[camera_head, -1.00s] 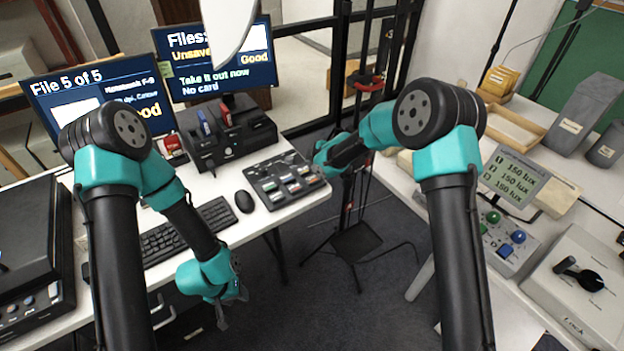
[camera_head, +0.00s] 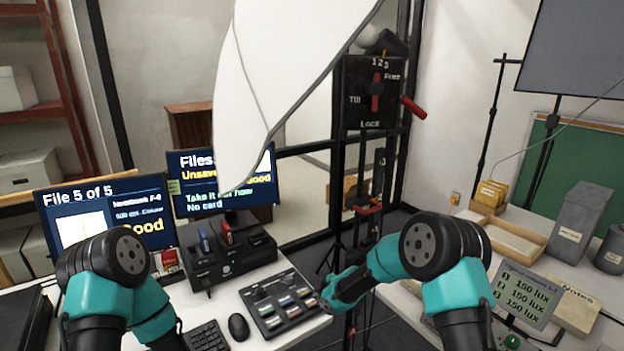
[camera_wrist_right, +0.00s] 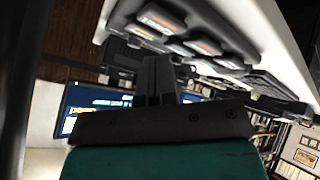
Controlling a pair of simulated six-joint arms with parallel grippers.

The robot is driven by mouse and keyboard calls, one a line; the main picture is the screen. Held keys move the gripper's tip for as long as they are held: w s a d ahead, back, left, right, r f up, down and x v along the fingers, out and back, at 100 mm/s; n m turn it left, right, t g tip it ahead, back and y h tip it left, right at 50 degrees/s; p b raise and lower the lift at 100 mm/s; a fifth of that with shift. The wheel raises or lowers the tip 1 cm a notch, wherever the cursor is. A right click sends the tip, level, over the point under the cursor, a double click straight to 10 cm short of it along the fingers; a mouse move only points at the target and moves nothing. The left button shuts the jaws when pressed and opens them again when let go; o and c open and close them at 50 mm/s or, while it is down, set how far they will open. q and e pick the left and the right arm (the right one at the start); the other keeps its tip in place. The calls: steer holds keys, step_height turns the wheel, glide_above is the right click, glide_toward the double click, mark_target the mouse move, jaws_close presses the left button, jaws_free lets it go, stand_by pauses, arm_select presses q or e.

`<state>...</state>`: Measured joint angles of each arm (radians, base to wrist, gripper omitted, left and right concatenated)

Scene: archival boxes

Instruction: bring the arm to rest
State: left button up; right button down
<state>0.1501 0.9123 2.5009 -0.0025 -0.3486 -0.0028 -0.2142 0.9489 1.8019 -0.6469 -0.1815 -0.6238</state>
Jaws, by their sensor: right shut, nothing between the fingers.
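My right gripper (camera_head: 330,303) is shut and empty. In the head view it hangs beside the right edge of the left desk, close to the tray of small cards. In the right wrist view its closed fingers (camera_wrist_right: 157,78) show with nothing between them, and the row of cards (camera_wrist_right: 190,40) is beyond them. My left arm (camera_head: 115,290) comes in at the lower left of the head view. The left gripper is below the frame.
The card tray (camera_head: 280,303), a mouse (camera_head: 238,327) and a card reader dock (camera_head: 225,255) stand on the left desk. Two monitors (camera_head: 110,215) stand behind. A black stand with a lever box (camera_head: 372,92) rises at the centre. A lux display (camera_head: 522,293) is on the right table.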

steer(key=s+d+f+m+g, duration=0.1)
steer(key=s+d+f+m, duration=0.4)
steer(key=s+d+f, duration=0.35)
steer(key=s+d+f+m+g, duration=0.1)
steer(key=s+d+f+m, duration=0.1)
steer(key=s, duration=0.7)
steer(key=s+d+f+m+g+h, duration=0.1)
steer(key=s+d+m, duration=0.4)
steer(key=s, duration=0.5)
steer(key=s+d+f+m+g+h, duration=0.1)
steer(key=s+d+f+m+g, duration=0.1)
steer(key=s+m, duration=0.4)
steer(key=s+d+f, duration=0.1)
steer(key=s+d, duration=0.1)
steer(key=s, duration=0.1)
steer(key=shift+s+d, duration=0.25)
